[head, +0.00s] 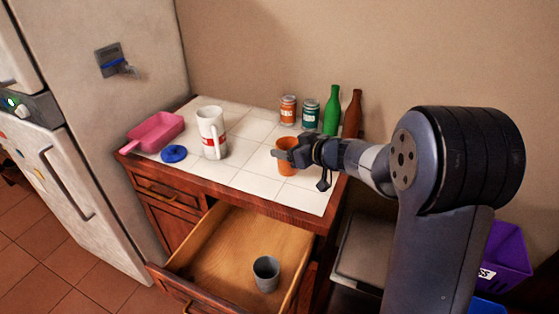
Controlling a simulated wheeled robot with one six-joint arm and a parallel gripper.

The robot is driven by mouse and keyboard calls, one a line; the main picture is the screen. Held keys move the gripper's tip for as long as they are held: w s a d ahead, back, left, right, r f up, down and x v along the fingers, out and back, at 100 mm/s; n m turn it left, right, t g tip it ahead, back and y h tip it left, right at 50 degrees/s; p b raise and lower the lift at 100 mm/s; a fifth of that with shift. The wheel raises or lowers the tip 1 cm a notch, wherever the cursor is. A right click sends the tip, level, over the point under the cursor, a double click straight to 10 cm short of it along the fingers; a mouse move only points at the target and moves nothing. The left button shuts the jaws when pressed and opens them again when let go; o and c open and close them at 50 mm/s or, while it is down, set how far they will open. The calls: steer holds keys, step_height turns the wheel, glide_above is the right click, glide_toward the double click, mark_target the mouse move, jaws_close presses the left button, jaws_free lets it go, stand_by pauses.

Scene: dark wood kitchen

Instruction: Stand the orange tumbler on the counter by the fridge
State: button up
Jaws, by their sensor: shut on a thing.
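The orange tumbler (288,168) is upright at the right part of the white tiled counter (255,185), beside the fridge (95,75). My gripper (288,154) is shut on the tumbler near its upper part, reaching in from the right. The fingers hide part of the tumbler's rim and side. The tumbler's base appears at or very near the tiles; I cannot tell whether it touches them.
Two cans (288,110), a green bottle (332,110) and a brown bottle (352,115) stand behind. The open drawer (225,255) below holds a grey cup (266,274).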

steer(key=shift+f+b, duration=0.7)
steer(key=shift+f, duration=1.9)
steer(key=shift+f, duration=0.15)
steer(key=o, duration=1)
steer(key=shift+c, duration=0.2)
steer(key=shift+s+d+r, duration=0.1)
steer(key=shift+r, duration=0.2)
steer(key=p+v, duration=0.1)
steer(key=v, duration=1)
steer(key=shift+s+d, duration=0.25)
